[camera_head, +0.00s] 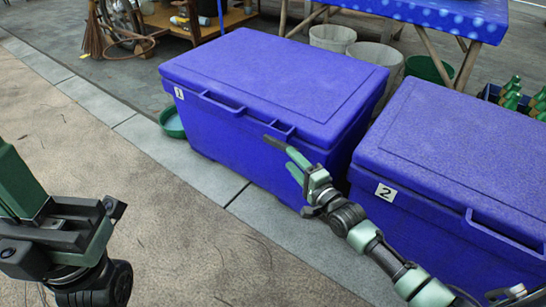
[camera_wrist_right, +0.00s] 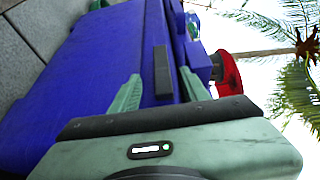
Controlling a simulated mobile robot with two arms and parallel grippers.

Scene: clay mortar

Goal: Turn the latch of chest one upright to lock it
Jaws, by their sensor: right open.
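Chest one (camera_head: 270,75) is the closed blue chest with a "1" label, at the middle of the head view; its blue side (camera_wrist_right: 95,75) fills much of the right wrist view. A dark bar that looks like its latch (camera_wrist_right: 162,72) lies lengthwise along the chest, not upright, on the front near the lid seam. My right gripper (camera_head: 279,147) is open at the right part of the front. In the wrist view its green fingers (camera_wrist_right: 160,92) lie on either side of the bar. Contact cannot be told. My left gripper (camera_head: 58,232) is partly seen at the lower left; its jaws are unclear.
Chest two (camera_head: 450,150), closed and blue, stands close to the right of chest one. A green bowl (camera_head: 173,122) sits by the left end of chest one. Buckets (camera_head: 375,55) and a blue-topped table (camera_head: 440,14) stand behind. The floor in front is clear.

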